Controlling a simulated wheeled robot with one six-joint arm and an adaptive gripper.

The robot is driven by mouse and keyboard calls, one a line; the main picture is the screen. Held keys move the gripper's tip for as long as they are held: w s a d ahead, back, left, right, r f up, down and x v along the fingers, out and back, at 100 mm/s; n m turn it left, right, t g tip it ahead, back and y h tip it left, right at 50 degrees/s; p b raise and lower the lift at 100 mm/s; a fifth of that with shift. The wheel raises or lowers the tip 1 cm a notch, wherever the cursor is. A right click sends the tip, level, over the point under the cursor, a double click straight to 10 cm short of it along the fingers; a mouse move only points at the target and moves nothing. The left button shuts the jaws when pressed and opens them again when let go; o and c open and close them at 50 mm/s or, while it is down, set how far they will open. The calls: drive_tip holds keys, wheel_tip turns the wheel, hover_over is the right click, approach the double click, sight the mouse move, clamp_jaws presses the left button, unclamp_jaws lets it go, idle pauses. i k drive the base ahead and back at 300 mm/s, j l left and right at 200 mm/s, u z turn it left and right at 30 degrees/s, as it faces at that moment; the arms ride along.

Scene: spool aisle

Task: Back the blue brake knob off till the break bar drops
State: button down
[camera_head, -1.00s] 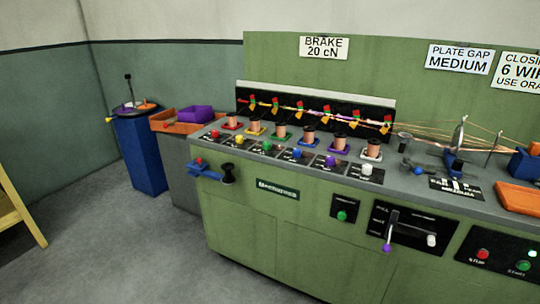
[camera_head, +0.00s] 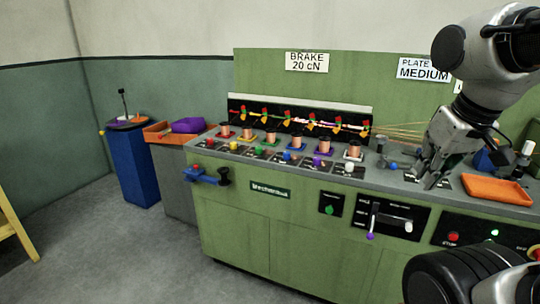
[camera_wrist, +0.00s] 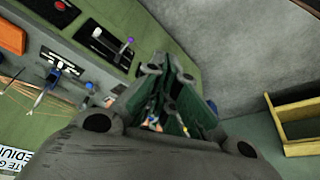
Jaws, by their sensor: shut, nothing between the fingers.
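The blue brake knob (camera_head: 287,156) sits in a row of coloured knobs along the front of the green bench, in front of a copper spool (camera_head: 295,143) on a blue base. Behind the spools, small red, green and orange break bars (camera_head: 288,118) stand along a dark panel; which are raised is too small to tell. My gripper (camera_head: 432,182) is shut and empty above the right part of the bench, well to the right of the blue knob. In the wrist view my shut fingers (camera_wrist: 166,72) point toward the bench and floor.
A sign (camera_head: 307,62) reads BRAKE 20 cN. Neighbouring purple (camera_head: 317,161) and green (camera_head: 259,151) knobs flank the blue one. An orange tray (camera_head: 497,190) lies right of my gripper. A blue-handled crank (camera_head: 205,175) and a purple-tipped lever (camera_head: 371,228) project from the bench front.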

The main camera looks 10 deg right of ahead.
sight(286, 154)
drive_tip(key=i+l+u, duration=0.7)
drive_tip(key=i, duration=0.15)
drive_tip(key=j, duration=0.1)
